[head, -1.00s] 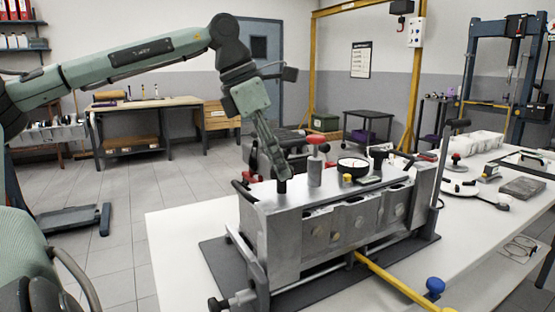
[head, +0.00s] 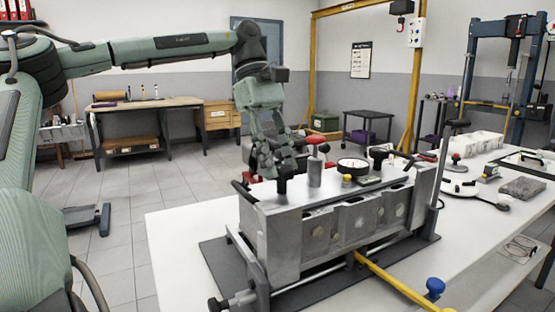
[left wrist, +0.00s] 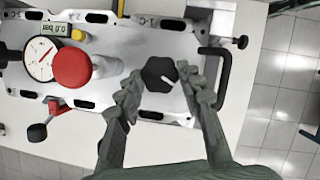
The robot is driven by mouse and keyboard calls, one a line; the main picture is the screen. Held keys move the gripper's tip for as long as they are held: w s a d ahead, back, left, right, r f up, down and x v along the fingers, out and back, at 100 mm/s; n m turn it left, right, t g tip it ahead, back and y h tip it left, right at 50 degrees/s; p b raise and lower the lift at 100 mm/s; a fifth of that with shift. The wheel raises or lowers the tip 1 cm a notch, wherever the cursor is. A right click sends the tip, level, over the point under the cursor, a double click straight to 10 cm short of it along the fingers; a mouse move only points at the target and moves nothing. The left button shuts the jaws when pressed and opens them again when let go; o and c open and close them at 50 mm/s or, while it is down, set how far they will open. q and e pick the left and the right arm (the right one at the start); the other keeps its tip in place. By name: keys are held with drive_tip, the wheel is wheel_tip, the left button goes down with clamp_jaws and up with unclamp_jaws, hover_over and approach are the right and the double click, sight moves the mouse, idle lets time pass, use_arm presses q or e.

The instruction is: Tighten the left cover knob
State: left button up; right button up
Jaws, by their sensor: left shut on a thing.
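The left cover knob (head: 282,186) is a black knob near the left end of the grey engine block's top plate (head: 325,196). In the left wrist view the knob (left wrist: 160,74) is lobed, with a white pointer mark toward the lower right. My left gripper (head: 275,170) reaches down over it from above. Its fingers (left wrist: 163,88) stand on either side of the knob and are shut on it. In the head view the fingers partly hide the knob. My right gripper is in neither view.
A red-topped post (head: 316,160) stands close to the right of the knob, with a round gauge (head: 352,165) beyond. A black handle (left wrist: 222,75) is at the plate's end.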

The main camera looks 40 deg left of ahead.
use_arm(q)
drive_tip(key=m, duration=0.2)
drive_tip(key=m+g, duration=0.1)
drive_tip(key=m, duration=0.1)
drive_tip(key=m+g, duration=0.1)
drive_tip(key=m, duration=0.1)
drive_tip(key=shift+w+d+m+y, duration=0.1)
drive_tip(key=shift+w+m+y, duration=0.2)
drive_tip(key=shift+y, duration=0.1)
drive_tip(key=m+g, duration=0.1)
drive_tip(key=m, duration=0.2)
drive_tip(key=m+g+y, duration=0.1)
drive_tip(key=m, duration=0.2)
drive_tip(key=shift+w+d+y, duration=0.15)
drive_tip(key=shift+y, duration=0.15)
drive_tip(key=o, duration=1.2)
drive_tip(key=shift+c, duration=0.2)
drive_tip(key=v, duration=0.7)
drive_tip(key=shift+r, duration=0.25)
drive_tip(key=shift+w, duration=0.1)
